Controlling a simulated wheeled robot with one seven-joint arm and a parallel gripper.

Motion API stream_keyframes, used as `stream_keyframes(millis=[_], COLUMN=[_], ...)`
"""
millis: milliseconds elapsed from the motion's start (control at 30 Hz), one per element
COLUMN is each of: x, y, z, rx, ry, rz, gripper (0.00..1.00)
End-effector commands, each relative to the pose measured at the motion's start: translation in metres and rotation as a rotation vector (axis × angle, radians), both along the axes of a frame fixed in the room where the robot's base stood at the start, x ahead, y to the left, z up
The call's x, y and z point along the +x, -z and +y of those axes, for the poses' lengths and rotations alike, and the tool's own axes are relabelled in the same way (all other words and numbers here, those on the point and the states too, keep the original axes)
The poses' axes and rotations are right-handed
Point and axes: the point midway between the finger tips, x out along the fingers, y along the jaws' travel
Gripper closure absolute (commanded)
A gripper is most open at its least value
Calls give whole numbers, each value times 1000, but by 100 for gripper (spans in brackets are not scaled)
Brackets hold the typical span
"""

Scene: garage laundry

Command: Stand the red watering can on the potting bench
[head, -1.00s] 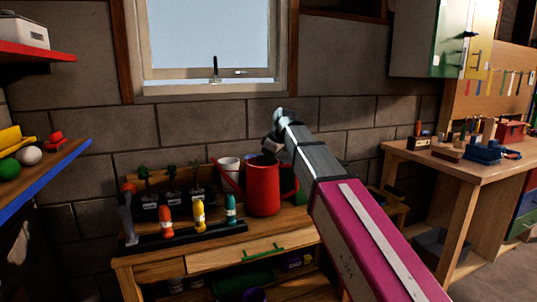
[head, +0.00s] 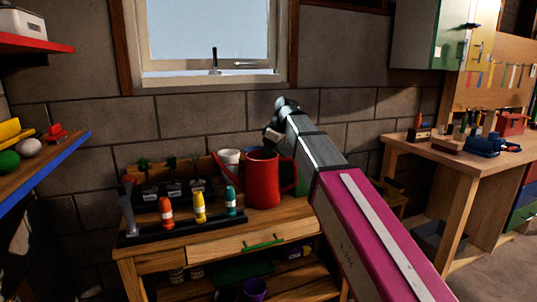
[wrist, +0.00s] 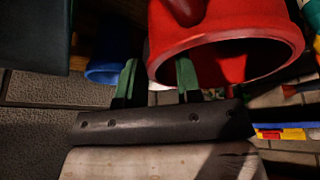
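The red watering can (head: 263,182) is upright, and its base appears to rest on the right part of the wooden potting bench (head: 205,240). Its spout points left and its handle is on the right. The can's round red rim (wrist: 160,68) is right at the fingertips. I cannot tell whether a finger touches it.
A black rack (head: 180,232) with orange, yellow and teal bottles stands left of the can. A white pot (head: 229,160) is behind the can, and seedlings are at the back left. The brick wall and window are close behind. A workbench (head: 460,160) is at right.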

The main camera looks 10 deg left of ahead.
Motion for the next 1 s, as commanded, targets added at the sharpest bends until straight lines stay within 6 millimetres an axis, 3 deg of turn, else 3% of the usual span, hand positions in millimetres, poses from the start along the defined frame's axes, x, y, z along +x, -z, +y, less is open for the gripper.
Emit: stream_keyframes(millis=[500, 700, 1000], x=[-11, -13, -14], y=[-82, -96, -98], z=[-32, -37, -38], rx=[1, 0, 0], ry=[0, 0, 0], rz=[-1, 0, 1], gripper=[68, 68, 68])
